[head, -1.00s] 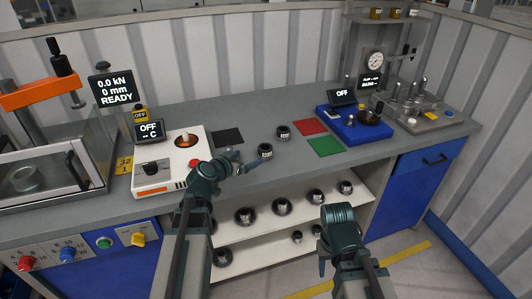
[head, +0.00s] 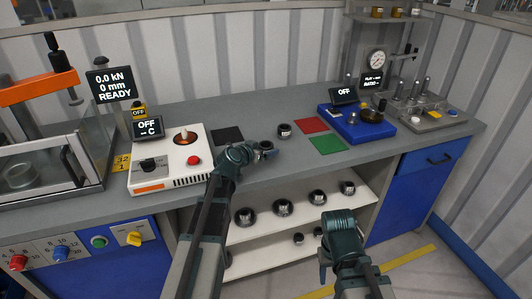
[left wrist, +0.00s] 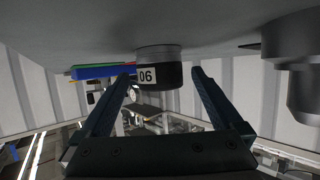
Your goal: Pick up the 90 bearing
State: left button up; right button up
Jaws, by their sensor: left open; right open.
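The 90 bearing is a short dark ring with a steel-grey end and a white label; in the left wrist view (left wrist: 159,68) the picture is upside down, so its label reads as 06. It stands on the bench, and in the head view it appears to be the ring (head: 267,146) at my left gripper's tip. My left gripper (head: 259,152) is open, low over the bench, with its fingers (left wrist: 163,82) pointing at the bearing, one towards each side, and not closed on it. My right gripper (head: 325,268) is open and empty in front of the lower shelves.
Another bearing (head: 284,130) stands just behind. A large grey cylindrical part (left wrist: 290,60) is close on the right in the wrist view. The white heater (head: 165,165) is left; red (head: 311,125) and green (head: 327,145) mats and a blue unit (head: 357,128) are right.

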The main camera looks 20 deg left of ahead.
pick_arm(q)
jog(key=shift+w, duration=0.2)
jog(key=shift+c, duration=0.2)
pick_arm(e)
jog(key=shift+f, duration=0.1)
pick_arm(q)
grip_shut()
